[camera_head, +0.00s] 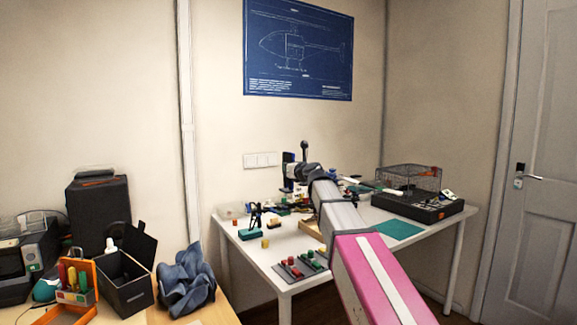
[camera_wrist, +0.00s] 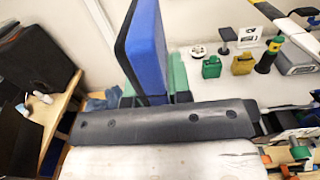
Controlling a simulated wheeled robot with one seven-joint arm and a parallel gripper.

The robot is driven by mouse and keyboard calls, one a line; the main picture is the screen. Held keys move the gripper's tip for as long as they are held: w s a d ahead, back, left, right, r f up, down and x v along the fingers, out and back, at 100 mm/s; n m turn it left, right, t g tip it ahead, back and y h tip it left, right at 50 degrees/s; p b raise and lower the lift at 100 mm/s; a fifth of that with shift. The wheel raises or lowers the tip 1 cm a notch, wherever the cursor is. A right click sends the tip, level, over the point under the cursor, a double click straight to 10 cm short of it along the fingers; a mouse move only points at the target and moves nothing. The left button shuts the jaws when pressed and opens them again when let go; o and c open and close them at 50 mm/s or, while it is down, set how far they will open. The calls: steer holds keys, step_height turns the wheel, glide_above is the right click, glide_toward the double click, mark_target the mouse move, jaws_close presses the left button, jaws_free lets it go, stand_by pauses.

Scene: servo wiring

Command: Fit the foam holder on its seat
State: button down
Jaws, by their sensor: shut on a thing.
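My gripper (camera_wrist: 153,98) is shut on a tall blue slab with a dark edge (camera_wrist: 147,45), which looks like the foam holder. The slab stands up from between the green fingers in the wrist view, and the fingers hide its base. In the head view my gripper (camera_head: 292,176) is small, over the back of the white table, with the dark and blue slab (camera_head: 288,165) upright at its end. I cannot make out the seat among the crowded parts there.
The white table (camera_head: 262,262) carries red and green blocks on grey trays (camera_head: 300,265), a green mat (camera_head: 399,229) and a black wire-topped machine (camera_head: 417,190).

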steer(key=shift+f, duration=2.3)
steer(key=shift+f, duration=2.15)
stand_by(0.3)
steer(key=c, duration=1)
jaws_free()
steer(key=shift+s, duration=0.1)
